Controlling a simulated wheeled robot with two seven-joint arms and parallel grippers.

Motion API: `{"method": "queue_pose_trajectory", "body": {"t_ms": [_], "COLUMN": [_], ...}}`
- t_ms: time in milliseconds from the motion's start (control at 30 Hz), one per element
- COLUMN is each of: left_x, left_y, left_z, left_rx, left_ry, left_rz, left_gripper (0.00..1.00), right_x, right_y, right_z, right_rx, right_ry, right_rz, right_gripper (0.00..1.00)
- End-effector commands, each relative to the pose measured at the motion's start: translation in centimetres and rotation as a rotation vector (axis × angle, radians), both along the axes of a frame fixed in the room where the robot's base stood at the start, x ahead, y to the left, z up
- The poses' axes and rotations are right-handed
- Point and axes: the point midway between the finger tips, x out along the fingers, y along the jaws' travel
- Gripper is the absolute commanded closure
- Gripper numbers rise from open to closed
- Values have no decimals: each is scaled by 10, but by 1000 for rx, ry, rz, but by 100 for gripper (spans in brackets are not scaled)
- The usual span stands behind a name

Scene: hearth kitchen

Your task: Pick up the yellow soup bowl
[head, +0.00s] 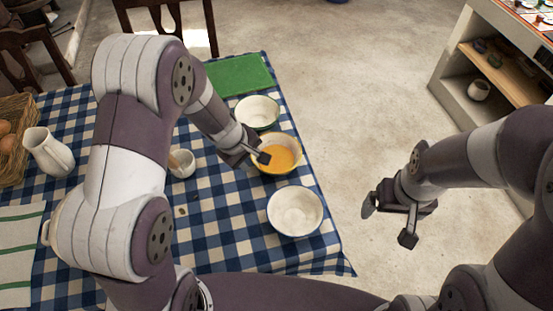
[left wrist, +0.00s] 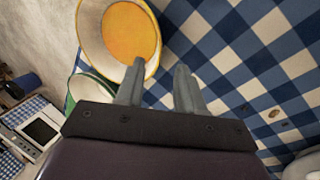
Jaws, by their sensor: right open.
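The yellow soup bowl (head: 279,172), with a yellow rim and orange soup inside, stands upright on the checked cloth near the table's right edge. In the left wrist view the bowl (left wrist: 91,27) is at the upper left. My left gripper (head: 258,152) is at the bowl's left rim. In its wrist view the fingers (left wrist: 159,72) are apart, one overlapping the rim and the other over the cloth; I cannot tell whether they touch the bowl. My right gripper (head: 392,215) is open and empty over the floor, right of the table.
A green-rimmed bowl (head: 257,110) stands just behind, and a white bowl (head: 295,211) in front. A small cup (head: 182,164) stands to the left, with a white jug (head: 48,153) farther left. A green mat (head: 238,74) lies at the back.

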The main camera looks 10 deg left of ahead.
Motion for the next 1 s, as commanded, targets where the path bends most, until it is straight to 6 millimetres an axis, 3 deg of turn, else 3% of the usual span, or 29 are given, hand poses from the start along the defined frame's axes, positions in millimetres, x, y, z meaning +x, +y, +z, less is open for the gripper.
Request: {"method": "queue_pose_trajectory", "body": {"t_ms": [400, 667, 767, 800, 1000], "left_x": [15, 17, 16, 16, 17], "left_y": [-15, -16, -16, -16, -16], "left_z": [-61, -63, -63, -63, -62], "left_rx": [2, 1, 1, 1, 1], "left_ry": [0, -1, -1, -1, -1], "left_rz": [-4, -3, -3, -3, -4], "left_gripper": [62, 62, 95, 100, 100], "right_x": [0, 0, 0, 0, 0], "right_y": [0, 0, 0, 0, 0], "right_z": [-19, -18, -18, -18, -18], "right_rx": [0, 0, 0, 0, 0], "right_ry": [0, 0, 0, 0, 0], "right_rz": [0, 0, 0, 0, 0], "right_gripper": [6, 6, 6, 6, 6]}}
